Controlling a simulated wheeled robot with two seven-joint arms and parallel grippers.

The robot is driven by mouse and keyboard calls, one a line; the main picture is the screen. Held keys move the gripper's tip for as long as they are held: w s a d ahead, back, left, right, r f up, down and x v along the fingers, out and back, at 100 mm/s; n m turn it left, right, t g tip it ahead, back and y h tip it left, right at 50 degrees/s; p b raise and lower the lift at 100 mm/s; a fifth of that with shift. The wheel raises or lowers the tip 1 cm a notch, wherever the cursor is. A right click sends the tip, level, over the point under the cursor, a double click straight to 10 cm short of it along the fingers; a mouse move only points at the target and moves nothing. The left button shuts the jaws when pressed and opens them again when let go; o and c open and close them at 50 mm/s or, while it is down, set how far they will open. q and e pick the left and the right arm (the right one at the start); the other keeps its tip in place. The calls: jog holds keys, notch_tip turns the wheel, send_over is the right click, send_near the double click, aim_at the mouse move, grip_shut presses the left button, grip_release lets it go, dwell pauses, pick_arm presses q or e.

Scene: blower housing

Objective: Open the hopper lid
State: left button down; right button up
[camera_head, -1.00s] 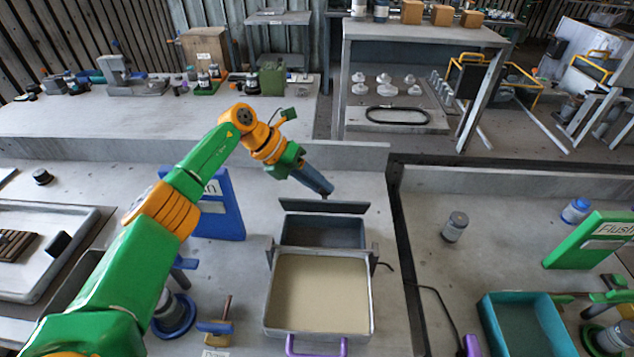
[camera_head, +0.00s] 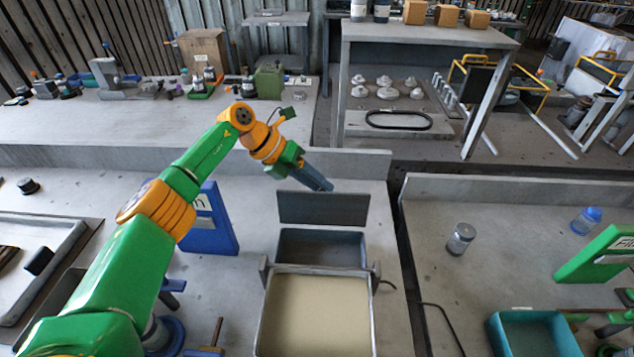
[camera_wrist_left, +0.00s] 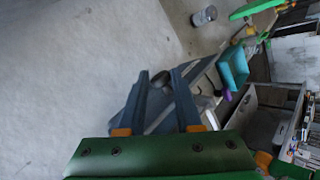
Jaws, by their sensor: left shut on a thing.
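The hopper lid (camera_head: 322,208) is a flat dark grey plate. It stands raised, close to upright, along the back edge of the hopper, a grey open box (camera_head: 320,248) whose dark inside shows. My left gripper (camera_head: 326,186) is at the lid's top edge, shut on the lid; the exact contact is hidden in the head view. In the left wrist view, the two fingers (camera_wrist_left: 161,76) extend over grey parts, with the grip too dark to make out fully. My right gripper is not in view.
A metal tray of beige material (camera_head: 315,310) adjoins the hopper in front. A blue stand (camera_head: 210,228) is left, near my arm. A grey-capped jar (camera_head: 460,240), green sign (camera_head: 600,255) and teal bin (camera_head: 532,338) are right. The bench right of the hopper is fairly clear.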

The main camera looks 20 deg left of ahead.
pick_arm(q)
jog(key=shift+a+f, duration=0.1)
jog(key=shift+f, duration=0.05)
jog(key=c, duration=0.6)
grip_release()
jog(key=shift+c, duration=0.2)
jog(key=shift+o, duration=0.3)
jog(key=shift+w+a+f, duration=0.1)
jog(key=shift+w+f, duration=0.05)
jog(key=shift+w, duration=0.1)
jog(key=b+v, duration=0.2)
jog(key=v, duration=0.5)
jog(key=shift+a, duration=0.1)
